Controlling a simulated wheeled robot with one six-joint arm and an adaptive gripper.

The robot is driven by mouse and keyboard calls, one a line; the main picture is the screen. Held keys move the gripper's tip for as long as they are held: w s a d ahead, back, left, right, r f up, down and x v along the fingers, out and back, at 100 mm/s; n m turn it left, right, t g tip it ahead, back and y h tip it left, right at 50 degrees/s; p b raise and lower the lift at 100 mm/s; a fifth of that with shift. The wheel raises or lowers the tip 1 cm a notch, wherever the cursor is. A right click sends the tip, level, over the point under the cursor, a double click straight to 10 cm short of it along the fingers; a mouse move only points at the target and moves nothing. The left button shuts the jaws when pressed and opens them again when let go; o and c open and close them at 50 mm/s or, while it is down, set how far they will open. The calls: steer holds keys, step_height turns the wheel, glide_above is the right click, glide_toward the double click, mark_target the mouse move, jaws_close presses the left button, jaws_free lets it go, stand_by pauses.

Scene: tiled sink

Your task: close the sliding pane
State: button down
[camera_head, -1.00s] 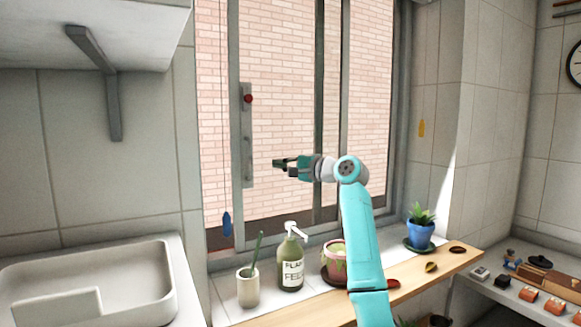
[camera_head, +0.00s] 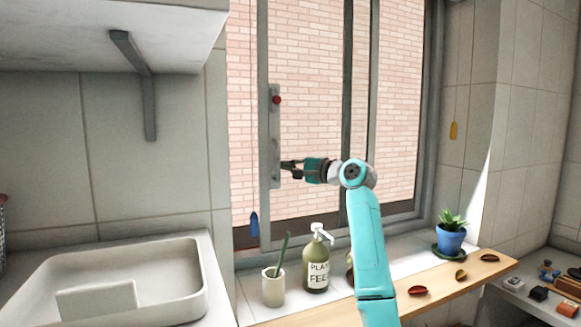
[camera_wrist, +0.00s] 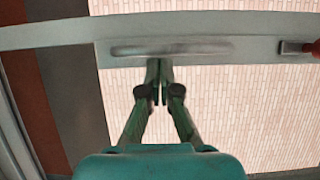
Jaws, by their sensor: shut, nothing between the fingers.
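The sliding pane has a grey upright edge (camera_head: 263,190) with a light handle plate (camera_head: 275,150) and a red part near the plate's top. A strip of brick wall shows between this edge and the window's left frame, so the pane stands partly open. My gripper (camera_head: 284,165) is shut and empty, at the right side of the plate's lower half. In the wrist view my fingertips (camera_wrist: 160,66) are together at the edge of the handle plate (camera_wrist: 240,48), beside its long raised grip (camera_wrist: 170,47). I cannot tell whether they touch it.
On the sill below stand a cup with a green stick (camera_head: 273,287), a green pump bottle (camera_head: 317,270) and a blue plant pot (camera_head: 450,238). A blue tag (camera_head: 254,224) hangs by the pane's lower left. A sink (camera_head: 130,285) lies at left.

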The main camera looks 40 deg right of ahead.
steer(key=w+a, duration=0.2)
steer(key=a, duration=0.7)
steer(key=shift+a, duration=0.15)
steer(key=shift+w+a, duration=0.1)
